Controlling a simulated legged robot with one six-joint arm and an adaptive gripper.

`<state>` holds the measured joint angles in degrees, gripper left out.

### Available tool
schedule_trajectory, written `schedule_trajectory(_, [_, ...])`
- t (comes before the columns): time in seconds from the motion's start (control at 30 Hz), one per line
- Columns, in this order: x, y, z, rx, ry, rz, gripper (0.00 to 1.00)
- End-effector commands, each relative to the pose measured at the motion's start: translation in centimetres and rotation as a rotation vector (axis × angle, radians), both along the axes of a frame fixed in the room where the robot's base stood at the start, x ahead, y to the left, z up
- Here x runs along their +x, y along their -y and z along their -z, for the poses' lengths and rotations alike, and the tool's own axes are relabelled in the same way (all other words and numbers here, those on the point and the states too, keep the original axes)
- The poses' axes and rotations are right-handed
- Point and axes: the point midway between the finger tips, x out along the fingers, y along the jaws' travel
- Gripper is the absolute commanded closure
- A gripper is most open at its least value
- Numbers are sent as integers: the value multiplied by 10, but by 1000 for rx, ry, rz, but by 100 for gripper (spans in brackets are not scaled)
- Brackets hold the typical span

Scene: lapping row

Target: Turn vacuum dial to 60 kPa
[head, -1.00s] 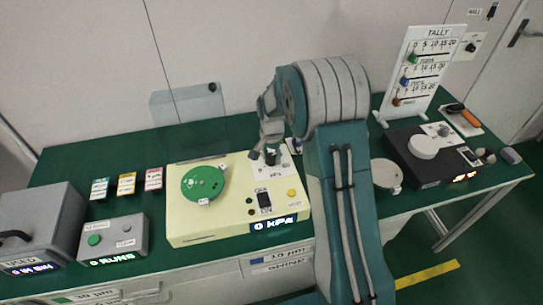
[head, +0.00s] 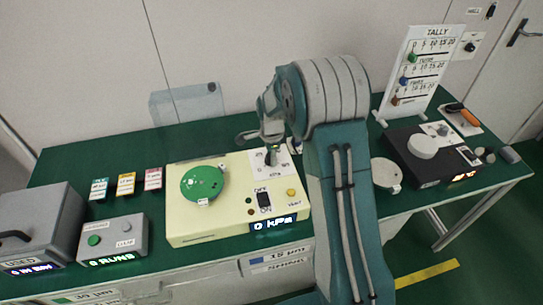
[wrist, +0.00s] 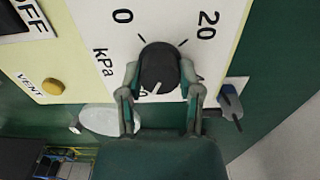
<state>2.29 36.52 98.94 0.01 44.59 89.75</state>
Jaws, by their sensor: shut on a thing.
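The black vacuum dial (wrist: 158,66) sits on a white kPa plate (wrist: 215,25) at the back of a cream box (head: 190,228). In the wrist view my gripper (wrist: 160,76) is shut on the dial, with one finger on each side. The dial's white pointer line faces the lower edge of the picture, towards my palm. The marks 0 and 20 show above the dial; a lower mark is mostly hidden. In the head view my gripper (head: 267,145) is over the dial (head: 271,157) and partly hides it. The box's display (head: 274,224) reads 0 kPa.
The box also carries a green disc (head: 203,184), a black OFF/ON switch (head: 264,199) and a yellow VENT button (head: 291,192). A grey RUNS box (head: 112,240) stands to the left. A black device (head: 425,165) and a tally board (head: 414,70) stand to the right.

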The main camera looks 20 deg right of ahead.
Motion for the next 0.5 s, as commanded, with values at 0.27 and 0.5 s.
schedule_trajectory(0.27, [2,0,-1,0,9,69,100])
schedule_trajectory(0.5, [2,-1,-1,1,9,79,100])
